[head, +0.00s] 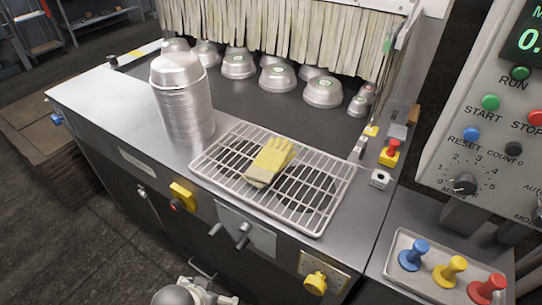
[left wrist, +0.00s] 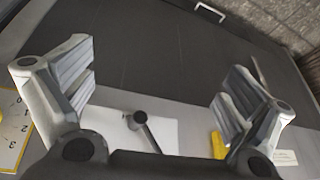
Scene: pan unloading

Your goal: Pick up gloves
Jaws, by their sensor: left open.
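A pair of yellow gloves with greyish cuffs (head: 272,162) lies on a white wire rack (head: 322,222) on the steel counter in the head view. The gloves do not show in the left wrist view. My left gripper (left wrist: 160,80) is open, with its two fingers wide apart and nothing between them. It faces the dark front of the machine. Part of my left arm shows at the bottom edge of the head view, below and apart from the rack. My right gripper is in neither view.
A tall stack of metal pans (head: 184,108) stands left of the rack. Several upturned pans (head: 278,77) sit on the dark belt behind, before a strip curtain (head: 270,30). A control panel (head: 490,130) and a tray of coloured knobs (head: 428,286) are at right. Levers project from the front.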

